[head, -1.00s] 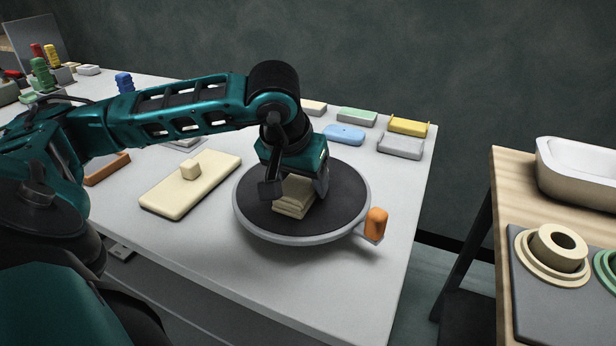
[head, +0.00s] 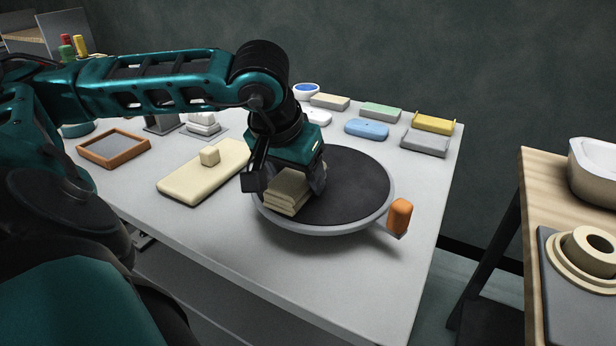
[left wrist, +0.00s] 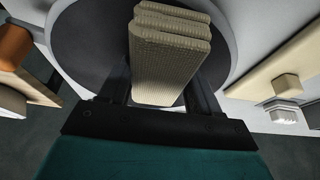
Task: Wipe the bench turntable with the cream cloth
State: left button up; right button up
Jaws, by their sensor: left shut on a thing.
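The bench turntable (head: 350,187) is a round dark disc with a grey rim and an orange-handled lever at its right. It lies on the pale bench. The cream cloth (head: 287,194) is a folded, layered pad on the left part of the disc. My left gripper (head: 284,184) is shut on the cloth from above. In the left wrist view the ribbed cloth (left wrist: 168,55) sits between the two fingers (left wrist: 160,92), with the dark disc (left wrist: 95,35) behind it. I cannot tell whether the cloth touches the disc. My right gripper does not show.
A cream slab with a small knob (head: 205,172) lies just left of the turntable. The orange handle (head: 399,214) sticks out at the right. Blue (head: 367,128), grey (head: 425,142) and yellow (head: 433,123) blocks line the back. A wooden table (head: 540,210) stands right, across a gap.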

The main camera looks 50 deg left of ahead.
pick_arm(q)
jog(key=shift+s+a+f+b, duration=0.2)
jog(key=shift+s+a+b, duration=0.6)
jog(key=shift+a+b, duration=0.2)
jog(key=shift+s+a+r+b, duration=0.15)
jog(key=shift+s+a+b, duration=0.35)
jog(key=shift+a, duration=0.2)
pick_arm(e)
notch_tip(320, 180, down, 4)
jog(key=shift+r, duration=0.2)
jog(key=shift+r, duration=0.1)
pick_arm(q)
jog(key=shift+w+r+p, duration=0.1)
jog(key=shift+w+p, duration=0.2)
jog(key=shift+w, duration=0.1)
jog(key=shift+w+p, duration=0.3)
jog(key=shift+w, duration=0.45)
jog(key=shift+w+r+p, duration=0.1)
jog(key=shift+w+p, duration=0.25)
jog(key=shift+w, duration=0.05)
jog(key=shift+w+p, duration=0.35)
jog(key=shift+w, duration=0.4)
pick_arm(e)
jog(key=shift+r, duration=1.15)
